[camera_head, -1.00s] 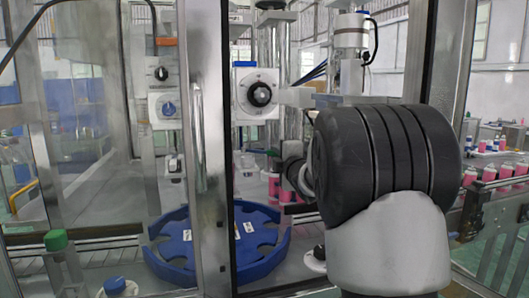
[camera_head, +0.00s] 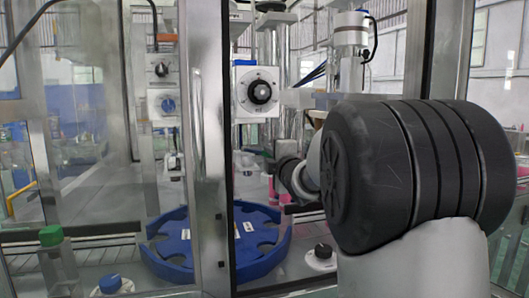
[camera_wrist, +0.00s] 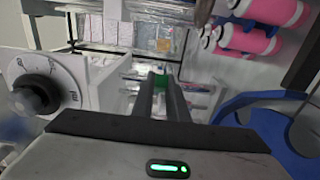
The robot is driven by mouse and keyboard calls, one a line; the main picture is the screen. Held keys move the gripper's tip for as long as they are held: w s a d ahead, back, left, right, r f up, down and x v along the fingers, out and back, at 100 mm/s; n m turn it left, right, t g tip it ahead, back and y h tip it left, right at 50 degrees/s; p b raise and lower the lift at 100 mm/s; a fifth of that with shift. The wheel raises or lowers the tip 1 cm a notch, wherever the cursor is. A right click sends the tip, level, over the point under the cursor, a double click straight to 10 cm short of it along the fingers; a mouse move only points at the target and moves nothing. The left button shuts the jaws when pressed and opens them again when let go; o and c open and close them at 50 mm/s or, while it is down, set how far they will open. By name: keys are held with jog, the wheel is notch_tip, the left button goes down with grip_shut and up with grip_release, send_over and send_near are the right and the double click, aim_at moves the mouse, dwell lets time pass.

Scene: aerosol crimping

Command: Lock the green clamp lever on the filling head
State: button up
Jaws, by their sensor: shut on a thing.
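The green clamp lever (camera_wrist: 159,83) shows as a small green patch between my fingertips in the wrist view. My gripper (camera_wrist: 160,90) is shut on it; the two dark fingers lie close on either side and hide most of it. How far the lever is turned cannot be told. In the head view, my large dark arm joint covers the right of the machine, and neither the lever nor the fingertips can be made out. A white box with a black dial (camera_head: 258,92) shows left of my arm; a similar dial (camera_wrist: 36,97) is left of my fingers in the wrist view.
A blue star wheel (camera_head: 170,262) lies below, behind a metal door post (camera_head: 206,150); its blue edge (camera_wrist: 228,106) is right of my fingers. Pink cans (camera_wrist: 247,40) stand at upper right in the wrist view.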

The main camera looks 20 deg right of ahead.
aim_at(258, 153)
jog(key=shift+a, duration=0.2)
jog(key=shift+s+a+b, duration=0.3)
jog(key=shift+a, duration=0.3)
jog(key=shift+s+a+b, duration=0.25)
jog(key=shift+s+a, duration=0.05)
jog(key=shift+a, duration=0.25)
jog(key=shift+s+a, duration=0.15)
jog(key=shift+a, duration=0.55)
jog(key=shift+s+a, duration=0.15)
jog(key=shift+a, duration=0.5)
jog(key=shift+a, duration=0.75)
jog(key=o, duration=0.9)
jog(key=shift+c, duration=0.2)
